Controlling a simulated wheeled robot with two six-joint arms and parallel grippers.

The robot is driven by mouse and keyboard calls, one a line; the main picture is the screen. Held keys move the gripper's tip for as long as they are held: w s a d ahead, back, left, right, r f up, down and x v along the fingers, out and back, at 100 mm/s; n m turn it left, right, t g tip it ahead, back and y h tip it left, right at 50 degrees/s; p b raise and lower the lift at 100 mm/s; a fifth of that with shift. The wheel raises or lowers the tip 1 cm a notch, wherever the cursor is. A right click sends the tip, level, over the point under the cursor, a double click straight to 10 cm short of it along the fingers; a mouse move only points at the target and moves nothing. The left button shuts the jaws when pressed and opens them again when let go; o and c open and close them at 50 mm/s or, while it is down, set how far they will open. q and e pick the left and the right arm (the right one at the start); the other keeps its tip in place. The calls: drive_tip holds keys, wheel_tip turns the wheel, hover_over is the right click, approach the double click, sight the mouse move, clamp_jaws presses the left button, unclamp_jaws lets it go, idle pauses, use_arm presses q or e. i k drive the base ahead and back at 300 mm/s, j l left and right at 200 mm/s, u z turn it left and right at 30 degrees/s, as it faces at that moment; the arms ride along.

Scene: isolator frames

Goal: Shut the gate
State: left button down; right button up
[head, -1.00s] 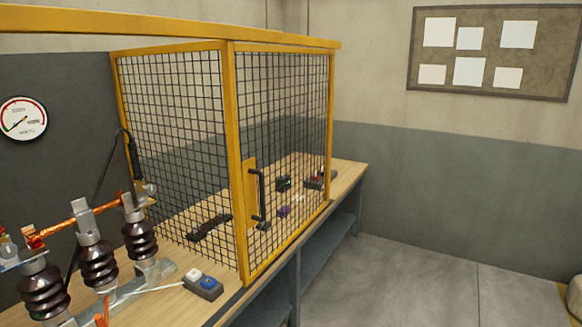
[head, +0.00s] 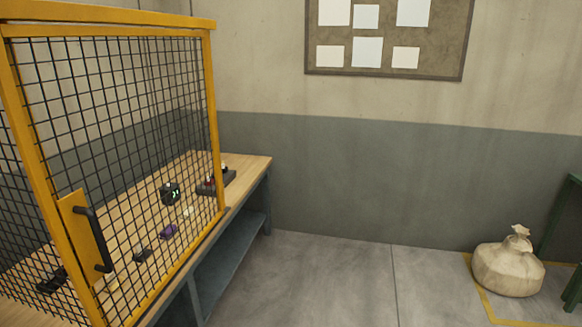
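The gate (head: 217,130) is a yellow-framed panel of black wire mesh at the left of the head view. A black bar handle (head: 93,240) on a yellow plate sits low near its left side. The gate stands over a wooden workbench, and its lower left corner is cut off by the picture edge. Neither of my grippers shows in the head view.
Behind the mesh, small items, including a purple one (head: 168,232), lie on the wooden bench (head: 247,166). A tied sack (head: 508,267) sits on the floor at right, beside a green frame (head: 572,240). The grey floor (head: 340,275) between is clear.

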sight(82, 224)
drive_tip(key=i+l+z, duration=0.2)
drive_tip(key=i, duration=0.8)
drive_tip(key=i+l+z, duration=0.2)
drive_tip(key=i, duration=0.8)
